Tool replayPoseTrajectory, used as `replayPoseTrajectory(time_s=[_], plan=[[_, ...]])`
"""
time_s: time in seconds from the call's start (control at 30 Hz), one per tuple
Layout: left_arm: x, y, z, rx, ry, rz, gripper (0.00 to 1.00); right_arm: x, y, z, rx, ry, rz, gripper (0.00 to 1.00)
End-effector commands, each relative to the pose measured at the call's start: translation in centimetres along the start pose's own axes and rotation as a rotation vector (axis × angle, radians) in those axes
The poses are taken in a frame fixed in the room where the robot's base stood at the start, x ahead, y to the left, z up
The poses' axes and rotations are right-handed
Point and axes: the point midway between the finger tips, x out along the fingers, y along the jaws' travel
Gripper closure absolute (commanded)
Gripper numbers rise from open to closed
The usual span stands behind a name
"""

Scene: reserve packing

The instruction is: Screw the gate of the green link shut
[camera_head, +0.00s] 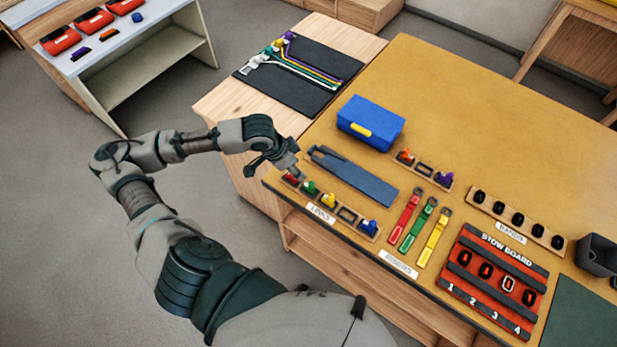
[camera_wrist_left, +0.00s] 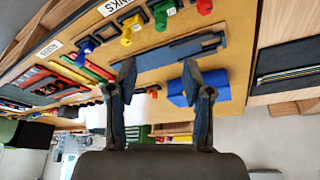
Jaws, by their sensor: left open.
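The green link (camera_head: 309,188) stands on the links rack, between a red link (camera_head: 291,179) and a yellow link (camera_head: 328,200). It also shows at the top of the left wrist view (camera_wrist_left: 161,14). Its gate is too small to make out. My left gripper (camera_head: 291,168) is just above the rack's left end, near the red and green links. In the left wrist view its two fingers (camera_wrist_left: 158,75) are apart with nothing between them, and the green link lies beyond their tips. My right gripper is in neither view.
A blue-grey flat holder (camera_head: 355,176) and a blue box (camera_head: 370,122) lie behind the rack. A blue link (camera_head: 369,227) sits at its right end. Coloured straps (camera_head: 418,225) and the stow board (camera_head: 495,282) are further right. The table's front edge runs close before the rack.

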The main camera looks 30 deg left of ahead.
Motion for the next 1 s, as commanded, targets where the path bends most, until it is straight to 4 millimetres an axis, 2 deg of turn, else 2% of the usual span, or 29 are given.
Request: replayPoseTrajectory(time_s=[0.03, 0.3, 0.5, 0.7, 1.0], plan=[[1.2, 0.2, 0.0, 0.0, -0.001, 0.005, 0.5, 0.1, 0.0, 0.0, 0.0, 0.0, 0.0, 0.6], [7.1, 0.2, 0.0, 0.001, -0.002, 0.002, 0.5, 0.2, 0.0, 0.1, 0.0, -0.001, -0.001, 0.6], [10.8, 0.4, -0.2, 0.003, -0.001, -0.001, 0.5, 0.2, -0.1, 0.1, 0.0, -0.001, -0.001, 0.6], [12.8, 0.2, -0.1, 0.002, 0.0, -0.002, 0.5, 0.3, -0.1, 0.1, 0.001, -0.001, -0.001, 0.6], [13.2, 0.1, 0.0, 0.003, 0.0, -0.001, 0.5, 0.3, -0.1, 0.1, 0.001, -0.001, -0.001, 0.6]])
